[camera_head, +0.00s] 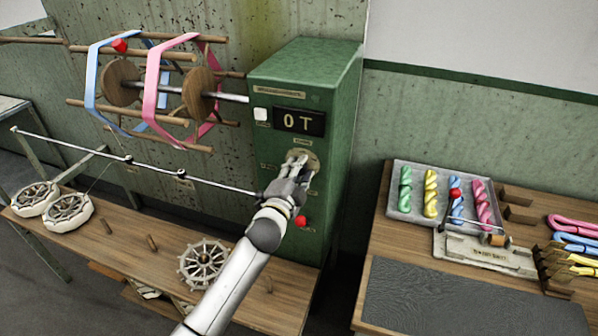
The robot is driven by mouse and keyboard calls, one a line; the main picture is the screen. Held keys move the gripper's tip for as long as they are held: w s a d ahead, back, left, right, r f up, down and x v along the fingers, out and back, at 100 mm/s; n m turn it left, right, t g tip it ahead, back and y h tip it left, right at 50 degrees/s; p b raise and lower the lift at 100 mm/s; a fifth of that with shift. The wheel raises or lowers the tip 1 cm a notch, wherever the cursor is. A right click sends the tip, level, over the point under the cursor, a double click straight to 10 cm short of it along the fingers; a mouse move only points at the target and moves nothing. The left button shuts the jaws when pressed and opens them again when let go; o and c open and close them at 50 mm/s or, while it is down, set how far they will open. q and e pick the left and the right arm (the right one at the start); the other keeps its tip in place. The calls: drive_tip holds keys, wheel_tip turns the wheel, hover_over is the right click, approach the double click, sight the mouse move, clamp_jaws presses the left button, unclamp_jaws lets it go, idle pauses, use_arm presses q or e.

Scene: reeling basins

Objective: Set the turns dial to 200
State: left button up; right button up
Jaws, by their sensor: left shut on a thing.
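The green machine cabinet (318,75) stands at the back of the wooden bench. Its dark display (298,122) reads "0 T". Below the display is a round, pale brass-coloured dial (313,158) on the cabinet's front. My left gripper (297,164) reaches up to the dial, its fingers shut on the knob at its middle. The fingers and hand cover most of the knob and some of the small markings around it. My right gripper does not show.
A white button (260,114) and a red button (301,221) sit on the cabinet front near the hand. A reel with blue and pink skeins (157,80) is at the left. A grey tray (402,208) of twisted skeins lies on the right table (378,270).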

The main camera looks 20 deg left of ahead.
use_arm(q)
drive_tip(key=shift+n, duration=0.8)
drive_tip(key=o, duration=1)
drive_tip(key=shift+o, duration=0.2)
drive_tip(key=s, duration=1.2)
drive_tip(key=shift+a, duration=0.25)
drive_tip(key=shift+f, duration=0.1)
